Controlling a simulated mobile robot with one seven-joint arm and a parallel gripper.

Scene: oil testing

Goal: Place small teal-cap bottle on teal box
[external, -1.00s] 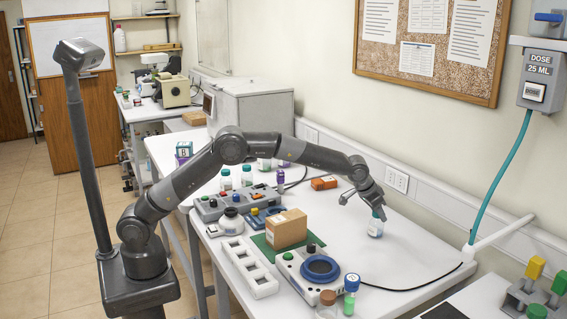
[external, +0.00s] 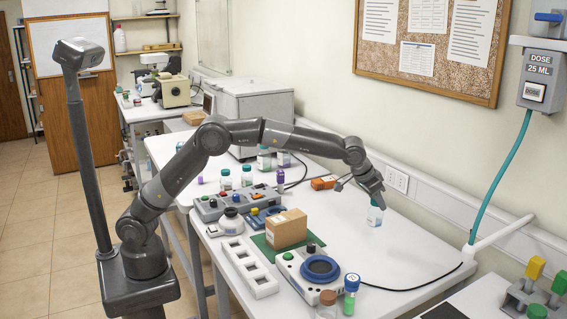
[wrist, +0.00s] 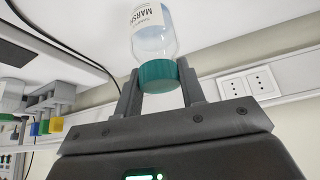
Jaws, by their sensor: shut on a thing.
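My gripper (external: 375,203) is shut on the small teal-cap bottle (external: 375,216), a clear bottle with a white label. The wrist view shows the two fingers (wrist: 158,88) on either side of its teal cap (wrist: 158,74), with the labelled glass body (wrist: 152,35) beyond. In the external view the bottle hangs below my gripper over the right part of the white table, apparently just clear of it. I cannot make out a teal box; my arm covers part of the table's far left.
Other capped bottles (external: 225,178) stand at the far left. The table around the held bottle is clear.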

